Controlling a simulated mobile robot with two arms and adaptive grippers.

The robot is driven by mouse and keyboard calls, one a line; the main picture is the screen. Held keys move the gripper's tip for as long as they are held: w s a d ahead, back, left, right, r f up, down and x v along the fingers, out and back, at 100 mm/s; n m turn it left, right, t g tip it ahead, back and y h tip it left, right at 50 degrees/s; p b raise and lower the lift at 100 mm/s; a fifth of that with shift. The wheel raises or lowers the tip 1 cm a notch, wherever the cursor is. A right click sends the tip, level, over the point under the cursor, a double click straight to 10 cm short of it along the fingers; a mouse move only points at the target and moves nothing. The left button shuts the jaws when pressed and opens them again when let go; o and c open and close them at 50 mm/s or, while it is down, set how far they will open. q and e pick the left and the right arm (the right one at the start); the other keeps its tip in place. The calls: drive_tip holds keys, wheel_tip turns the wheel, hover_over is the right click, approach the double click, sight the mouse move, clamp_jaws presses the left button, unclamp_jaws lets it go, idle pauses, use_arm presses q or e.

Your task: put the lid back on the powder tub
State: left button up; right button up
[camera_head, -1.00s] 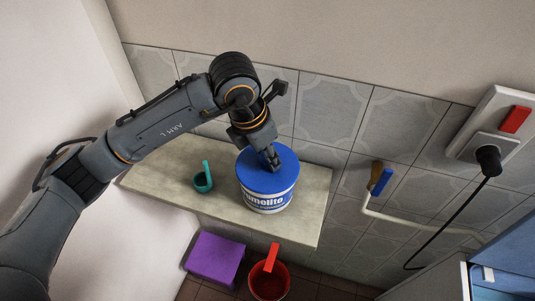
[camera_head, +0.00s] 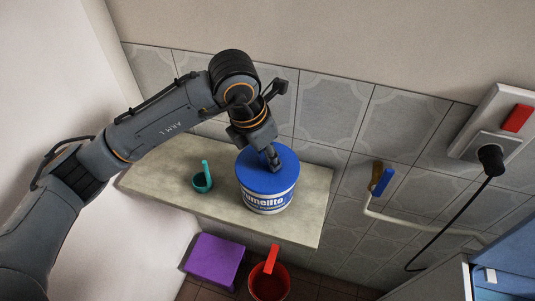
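The powder tub (camera_head: 266,199) is white with blue lettering and stands upright on a pale stone shelf (camera_head: 155,180). The blue lid (camera_head: 254,178) lies on top of the tub and covers its mouth. It looks level, but I cannot tell whether it is pressed fully down. My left gripper (camera_head: 274,164) reaches down from above with its fingertips at the lid's top. The fingers look close together, and the view does not show whether they grip anything. My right gripper is not in view.
A teal scoop or cup with an upright handle (camera_head: 203,182) stands left of the tub. Below the shelf are a purple stool (camera_head: 214,260) and a red pot (camera_head: 268,284). A pipe with a blue-handled valve (camera_head: 383,182) and a plugged-in cord (camera_head: 490,158) are at right.

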use_arm(q)
drive_tip(key=o, duration=1.6)
drive_tip(key=shift+r, duration=0.15)
drive_tip(key=shift+r+p, duration=1.4)
drive_tip(key=shift+r, duration=2)
clamp_jaws()
drive_tip(key=shift+f, duration=0.15)
